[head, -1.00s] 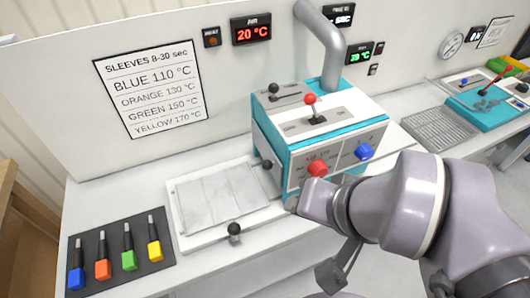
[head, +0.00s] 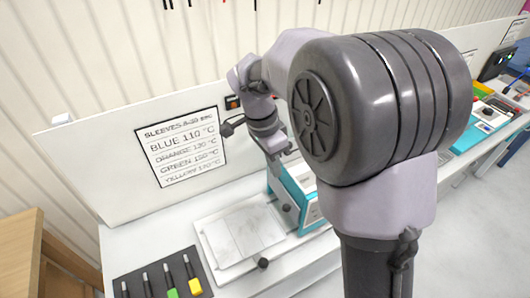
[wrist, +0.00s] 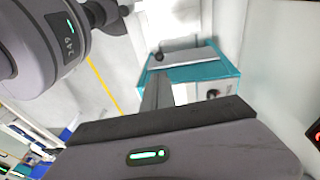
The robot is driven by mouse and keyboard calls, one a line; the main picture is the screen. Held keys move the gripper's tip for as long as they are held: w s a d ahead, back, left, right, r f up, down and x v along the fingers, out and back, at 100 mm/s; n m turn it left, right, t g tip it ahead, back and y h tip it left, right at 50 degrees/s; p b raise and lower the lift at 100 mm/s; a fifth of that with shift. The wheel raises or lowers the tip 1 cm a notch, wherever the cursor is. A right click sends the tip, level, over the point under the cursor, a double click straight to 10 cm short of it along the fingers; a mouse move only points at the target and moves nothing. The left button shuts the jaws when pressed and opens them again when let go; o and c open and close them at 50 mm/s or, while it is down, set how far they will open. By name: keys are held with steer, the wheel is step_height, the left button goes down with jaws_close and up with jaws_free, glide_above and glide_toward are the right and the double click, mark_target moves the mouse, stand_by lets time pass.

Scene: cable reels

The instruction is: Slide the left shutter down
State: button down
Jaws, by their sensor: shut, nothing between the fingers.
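The teal and white machine (head: 283,186) stands on the bench, largely hidden behind my arm in the head view. A black knob (head: 287,208) sits at its left side. I cannot tell the shutter itself apart clearly. In the wrist view the machine (wrist: 215,73) shows with one black knob (wrist: 158,56) near its upper left and another (wrist: 212,93) lower right. My gripper (wrist: 158,82) is shut and empty, its fingers pointing toward the machine. I cannot tell how far the tips are from it. In the head view the fingers are not clear.
A white tray with a grey plate (head: 238,232) and a front black knob (head: 263,263) lies left of the machine. A dark mat with several coloured-handled tools (head: 172,293) lies further left. A sign (head: 182,146) hangs on the back panel. A wooden piece (head: 25,240) stands at far left.

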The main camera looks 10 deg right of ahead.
steer(key=b, duration=0.3)
glide_toward(285, 205)
steer(key=f, duration=0.2)
steer(key=d+f, duration=0.1)
steer(key=f, duration=0.3)
steer(key=shift+s+d+f, duration=0.2)
steer(key=shift+s+f, duration=0.05)
steer(key=shift+f, duration=0.1)
step_height(285, 205, down, 8)
steer(key=b, duration=0.7)
steer(key=shift+s+r, duration=0.15)
steer(key=shift+r, duration=0.1)
